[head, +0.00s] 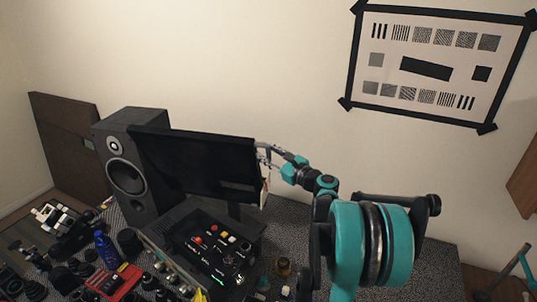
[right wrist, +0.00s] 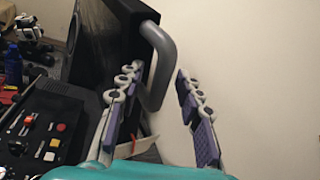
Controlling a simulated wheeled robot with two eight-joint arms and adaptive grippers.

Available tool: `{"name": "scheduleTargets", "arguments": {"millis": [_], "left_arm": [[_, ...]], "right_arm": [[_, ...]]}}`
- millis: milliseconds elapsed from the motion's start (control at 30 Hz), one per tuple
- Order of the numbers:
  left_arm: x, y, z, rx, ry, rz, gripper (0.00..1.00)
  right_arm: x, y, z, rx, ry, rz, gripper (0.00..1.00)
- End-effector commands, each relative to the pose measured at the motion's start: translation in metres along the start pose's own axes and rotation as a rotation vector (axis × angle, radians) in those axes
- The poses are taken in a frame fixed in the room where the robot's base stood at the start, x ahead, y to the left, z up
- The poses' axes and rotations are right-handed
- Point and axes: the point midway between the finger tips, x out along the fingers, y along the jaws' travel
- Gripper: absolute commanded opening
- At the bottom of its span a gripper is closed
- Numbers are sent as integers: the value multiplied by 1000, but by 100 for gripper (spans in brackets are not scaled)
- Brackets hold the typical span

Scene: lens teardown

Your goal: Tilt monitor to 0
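The monitor (head: 195,165) is a thin black screen standing in front of a speaker; its exact tilt is hard to read. In the right wrist view the monitor's dark edge (right wrist: 115,40) carries a grey curved handle (right wrist: 160,60). My right gripper (head: 264,152) is at the monitor's right side. In the right wrist view its two padded fingers (right wrist: 154,80) are spread, with the lower part of the handle showing between them and a gap to the right finger. Contact with the left finger cannot be told. My left gripper is not in view.
A black control box (head: 212,245) with coloured buttons sits below the monitor. The speaker (head: 128,165) stands behind its left side. A blue bottle (head: 106,250), a red tray (head: 112,283) and several small parts crowd the left. Speckled table (head: 425,262) is clear at right.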

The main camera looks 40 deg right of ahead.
Motion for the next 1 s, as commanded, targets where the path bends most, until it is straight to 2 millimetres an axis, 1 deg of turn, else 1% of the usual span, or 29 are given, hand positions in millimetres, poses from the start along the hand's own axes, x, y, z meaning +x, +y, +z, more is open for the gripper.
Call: {"name": "scheduleTargets", "arguments": {"millis": [33, 67, 100, 167, 200, 367, 433, 600, 700, 800, 1000], "left_arm": [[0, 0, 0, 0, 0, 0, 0], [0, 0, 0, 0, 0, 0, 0], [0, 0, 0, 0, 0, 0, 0], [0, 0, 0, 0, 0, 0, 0], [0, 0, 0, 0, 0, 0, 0], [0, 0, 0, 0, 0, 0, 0], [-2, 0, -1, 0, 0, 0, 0], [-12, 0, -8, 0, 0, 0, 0], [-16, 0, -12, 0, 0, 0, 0], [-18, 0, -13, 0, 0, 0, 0], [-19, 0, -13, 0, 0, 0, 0]], "right_arm": [[0, 0, 0, 0, 0, 0, 36], [0, 0, 0, 0, 0, 0, 28], [0, 0, 0, 0, 0, 0, 18], [0, 0, 0, 0, 0, 0, 2], [0, 0, 0, 0, 0, 0, 0], [0, 0, 0, 1, 1, 1, 0], [2, -3, 1, 14, 9, 4, 0], [16, -25, 5, 124, 84, 28, 0], [26, -39, 3, 203, 139, 44, 0], [34, -49, 0, 266, 180, 58, 0], [38, -55, -4, 309, 209, 63, 0]]}}
